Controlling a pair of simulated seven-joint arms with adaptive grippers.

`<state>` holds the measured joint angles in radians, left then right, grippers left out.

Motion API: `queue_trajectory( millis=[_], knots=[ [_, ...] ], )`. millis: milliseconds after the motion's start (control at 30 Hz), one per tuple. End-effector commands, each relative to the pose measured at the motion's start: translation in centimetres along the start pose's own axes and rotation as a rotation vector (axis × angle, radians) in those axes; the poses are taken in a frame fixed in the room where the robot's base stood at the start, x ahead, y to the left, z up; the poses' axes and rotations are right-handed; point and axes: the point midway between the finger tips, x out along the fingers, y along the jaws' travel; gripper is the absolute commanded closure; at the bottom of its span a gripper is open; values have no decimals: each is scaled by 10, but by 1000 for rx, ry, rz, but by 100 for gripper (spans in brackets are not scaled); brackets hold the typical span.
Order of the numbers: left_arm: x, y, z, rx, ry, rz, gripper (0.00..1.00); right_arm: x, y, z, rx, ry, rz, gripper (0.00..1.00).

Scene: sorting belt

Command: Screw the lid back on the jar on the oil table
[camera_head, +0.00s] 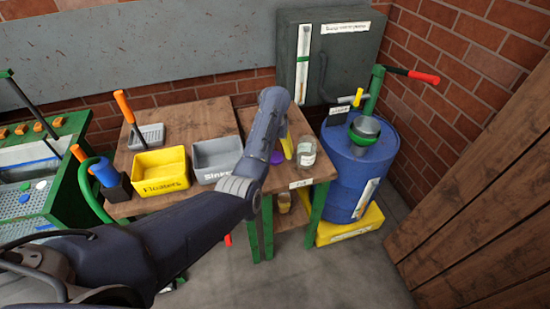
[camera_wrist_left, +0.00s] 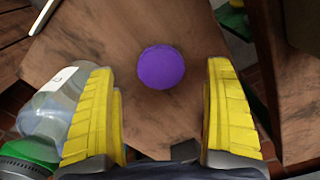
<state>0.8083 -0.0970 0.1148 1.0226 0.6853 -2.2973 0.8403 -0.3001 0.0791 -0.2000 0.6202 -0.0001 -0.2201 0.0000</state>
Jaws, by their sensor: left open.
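A purple lid (camera_head: 277,157) lies flat on the wooden oil table (camera_head: 296,171). In the left wrist view the lid (camera_wrist_left: 161,67) shows as a round purple disc on bare wood. The clear glass jar (camera_head: 306,152) with a white label stands on the same table, right of the lid. In the left wrist view the jar (camera_wrist_left: 50,103) is at the left, partly hidden by a finger. My left gripper (camera_head: 285,146) is open and empty above the table, its yellow fingers on either side of the lid in the wrist view. My right gripper is not in view.
A blue barrel (camera_head: 358,170) with a green pump stands close right of the table. Yellow (camera_head: 160,171) and grey (camera_head: 215,157) bins sit on the bench to the left. A grey cabinet (camera_head: 345,50) stands behind, and wooden planks (camera_head: 480,200) are at the right.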

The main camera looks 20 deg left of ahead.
Motion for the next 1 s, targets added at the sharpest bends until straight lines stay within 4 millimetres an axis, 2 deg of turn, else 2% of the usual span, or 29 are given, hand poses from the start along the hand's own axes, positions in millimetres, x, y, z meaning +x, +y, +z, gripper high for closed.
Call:
queue_trajectory(
  millis=[100, 300, 767, 1000],
  knots=[
    [16, -1, 2, 0, -3, -4, 14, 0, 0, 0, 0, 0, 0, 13],
    [35, -1, 2, 1, -1, -3, 14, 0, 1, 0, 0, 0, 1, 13],
    [39, 0, 2, 2, 0, -1, 14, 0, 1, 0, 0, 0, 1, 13],
    [39, 0, 2, 2, 1, -1, 39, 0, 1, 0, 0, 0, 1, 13]
  ],
)
